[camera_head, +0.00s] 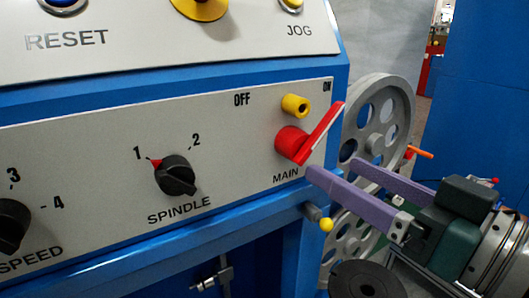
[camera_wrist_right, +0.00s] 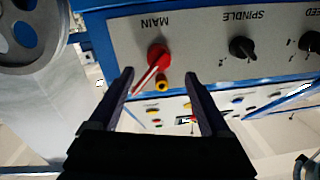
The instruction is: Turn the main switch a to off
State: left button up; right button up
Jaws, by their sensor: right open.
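The main switch (camera_head: 291,141) is a red knob with a long red handle on the grey panel, above the MAIN label. Its handle slants up and right toward the ON mark; OFF is printed up and to the left. My right gripper (camera_head: 334,168) has two purple fingers, open and empty, just right of and below the switch in the head view. In the right wrist view the panel appears upside down. There the red switch (camera_wrist_right: 158,55) lies between the spread fingertips (camera_wrist_right: 159,75) in the picture; I cannot tell any contact. My left gripper is not in view.
A yellow peg (camera_head: 295,105) sticks out above the switch. The black spindle knob (camera_head: 175,176) is to its left, with its red mark at 1.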

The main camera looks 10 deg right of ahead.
aim_at(310, 152)
jog(key=b+x, duration=0.1)
jog(key=x, duration=0.5)
jog(key=shift+w, duration=0.3)
grip_shut()
dwell(0.4)
dwell(0.3)
